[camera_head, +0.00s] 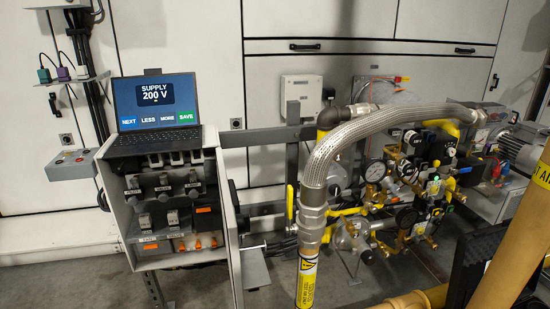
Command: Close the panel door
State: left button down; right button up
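The panel (130,215) is a grey cabinet left of centre in the head view. Its front is open, and rows of switches and breakers (165,190) show inside. The panel door (229,225) appears to be the narrow grey plate at the cabinet's right side, swung out and seen nearly edge-on. A dark part that may be its handle (234,200) shows on its right side. Neither of my grippers is in view.
A laptop (155,105) reading "SUPPLY 200 V" stands on the cabinet. Right of the door are a small grey plate (255,268), a braided hose (318,165) and yellow gas piping with gauges (375,171). A thick yellow pipe (515,240) crosses the lower right.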

aim_at(248, 269)
jog(key=i+l+u, duration=0.3)
jog(key=l+u, duration=0.35)
jog(key=i+l+u, duration=0.1)
jog(key=l+u, duration=0.2)
jog(key=l, duration=0.2)
jog(key=k+l+z, duration=0.2)
jog(key=k, duration=0.2)
jog(key=k+z, duration=0.2)
jog(key=k, duration=0.2)
jog(key=i+j, duration=0.1)
jog(key=i, duration=0.25)
